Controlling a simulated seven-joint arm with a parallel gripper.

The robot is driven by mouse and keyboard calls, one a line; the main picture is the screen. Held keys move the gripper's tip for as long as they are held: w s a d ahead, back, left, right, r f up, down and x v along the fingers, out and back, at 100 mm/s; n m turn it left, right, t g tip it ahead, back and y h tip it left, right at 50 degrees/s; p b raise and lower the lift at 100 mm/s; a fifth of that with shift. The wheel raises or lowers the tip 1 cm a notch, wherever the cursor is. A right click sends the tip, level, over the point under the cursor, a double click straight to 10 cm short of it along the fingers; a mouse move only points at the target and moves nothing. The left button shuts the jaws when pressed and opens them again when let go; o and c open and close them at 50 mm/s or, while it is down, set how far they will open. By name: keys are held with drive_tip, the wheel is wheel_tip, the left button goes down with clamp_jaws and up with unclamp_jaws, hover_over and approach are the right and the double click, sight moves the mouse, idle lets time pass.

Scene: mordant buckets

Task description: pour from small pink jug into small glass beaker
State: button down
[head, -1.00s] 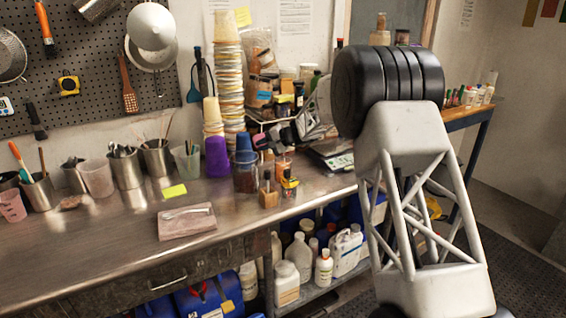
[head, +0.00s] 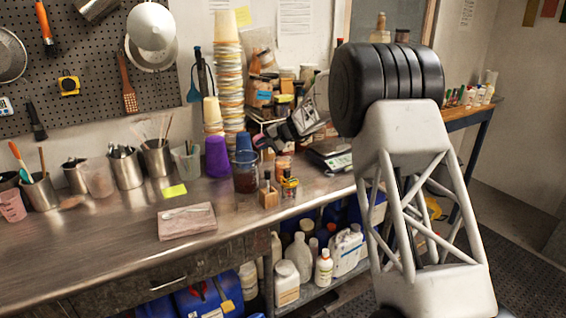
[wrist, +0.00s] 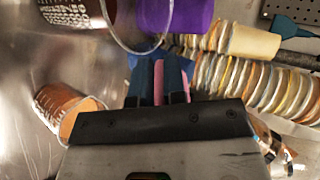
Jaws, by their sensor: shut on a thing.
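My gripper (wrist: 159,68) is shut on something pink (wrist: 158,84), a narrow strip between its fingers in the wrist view. It is likely the small pink jug's handle; the jug's body does not show clearly. In the head view my gripper (head: 268,143) is above the bench, near the blue cup. A clear curved rim (wrist: 140,50) lies beyond the fingertips; I cannot tell which vessel it belongs to. A small clear vessel with orange-brown contents (wrist: 70,105) is left of the gripper in the wrist view. I cannot tell for certain which vessel is the small glass beaker.
A dark red-brown vessel (head: 245,180), a purple cup (head: 216,158) and tall cup stacks (head: 230,85) crowd the gripper.

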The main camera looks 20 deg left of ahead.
drive_tip(key=shift+r+h, duration=0.25)
drive_tip(key=shift+h, duration=0.35)
drive_tip(key=shift+r+h, duration=0.3)
drive_tip(key=shift+h, duration=0.3)
drive_tip(key=shift+a+f+h, duration=0.2)
drive_tip(key=shift+f+h, duration=0.1)
drive_tip(key=shift+h, duration=0.7)
drive_tip(key=shift+a+r+h, duration=0.35)
drive_tip(key=shift+a+h, duration=0.35)
drive_tip(key=shift+h, duration=0.2)
drive_tip(key=shift+a+f+h, duration=0.3)
drive_tip(key=shift+a+h, duration=0.2)
drive_tip(key=shift+h, duration=0.3)
drive_tip(key=shift+a+r+h, duration=0.1)
drive_tip(key=shift+a+h, duration=0.45)
drive_tip(key=shift+h, duration=0.4)
drive_tip(key=shift+a+r+h, duration=0.1)
drive_tip(key=shift+a+h, duration=0.4)
drive_tip(key=shift+h, duration=0.45)
drive_tip(key=shift+f, duration=0.1)
